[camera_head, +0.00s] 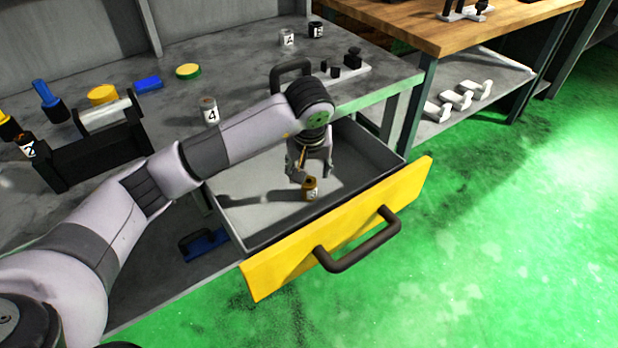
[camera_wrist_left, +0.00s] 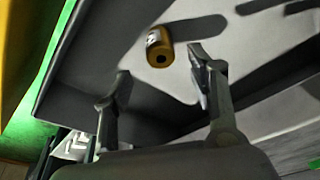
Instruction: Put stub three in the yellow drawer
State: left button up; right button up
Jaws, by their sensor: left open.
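The yellow drawer (camera_head: 408,188) is pulled open, with its grey tray exposed. An orange-brown stub (camera_head: 310,191) with a white label is inside it, near the yellow front; it appears to rest on the drawer floor. Its number is too small to read surely. My left gripper (camera_head: 309,172) is open just above the stub, fingers pointing down into the drawer. In the left wrist view, the stub (camera_wrist_left: 159,47) shows beyond the two spread fingertips (camera_wrist_left: 160,73), with a gap between it and them. My right gripper is not in view.
A stub marked 4 (camera_head: 209,110) stands on the grey bench behind my left arm. Two labelled stubs, one white (camera_head: 287,38) and one dark (camera_head: 316,30), stand at the back. A black fixture (camera_head: 90,155) is at left. The green floor before the drawer is clear.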

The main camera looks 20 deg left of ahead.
pick_arm(q)
jog(key=shift+v, duration=1.35)
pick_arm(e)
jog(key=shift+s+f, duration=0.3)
pick_arm(q)
jog(key=shift+c, duration=0.2)
